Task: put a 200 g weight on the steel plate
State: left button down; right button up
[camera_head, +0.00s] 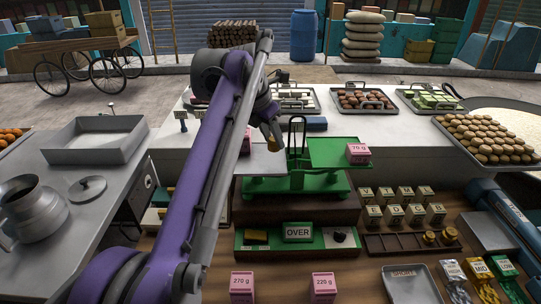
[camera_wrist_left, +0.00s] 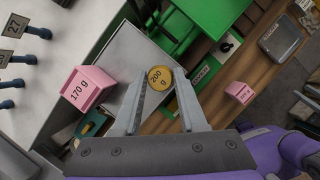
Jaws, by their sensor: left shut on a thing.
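My left gripper (camera_head: 273,136) reaches in over the green balance (camera_head: 296,183). In the left wrist view (camera_wrist_left: 160,92) its fingers are shut on a round brass weight marked 200 g (camera_wrist_left: 159,77). The steel plate (camera_head: 262,164) is the left pan of the balance, partly hidden by my arm. In the left wrist view the weight overlaps the edge of the steel plate (camera_wrist_left: 125,60); I cannot tell whether it touches it. The right pan (camera_head: 335,150) is green and holds a pink 70 g box (camera_head: 358,153). My right gripper is not in view.
A sign (camera_head: 298,232) below the balance reads OVER. Pink boxes marked 270 g (camera_head: 242,287) and 220 g (camera_head: 323,287) stand in front. A pink 170 g box (camera_wrist_left: 90,88) is near the plate.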

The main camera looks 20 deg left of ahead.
aim_at(271, 151)
pick_arm(q)
jog(key=shift+s+f, duration=0.25)
jog(key=shift+f, duration=0.7)
jog(key=x, duration=0.3)
jog(key=shift+s+a+f, duration=0.15)
jog(key=shift+a+f, duration=0.05)
jog(key=shift+f, duration=0.15)
jog(key=shift+s+f, duration=0.1)
jog(key=shift+f, duration=0.1)
jog(key=shift+s+r, duration=0.1)
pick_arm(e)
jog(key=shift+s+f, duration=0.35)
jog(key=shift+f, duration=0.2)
pick_arm(q)
jog(key=shift+f+b, duration=0.2)
jog(key=shift+b, duration=0.1)
jog(key=shift+c, duration=2.3)
grip_release()
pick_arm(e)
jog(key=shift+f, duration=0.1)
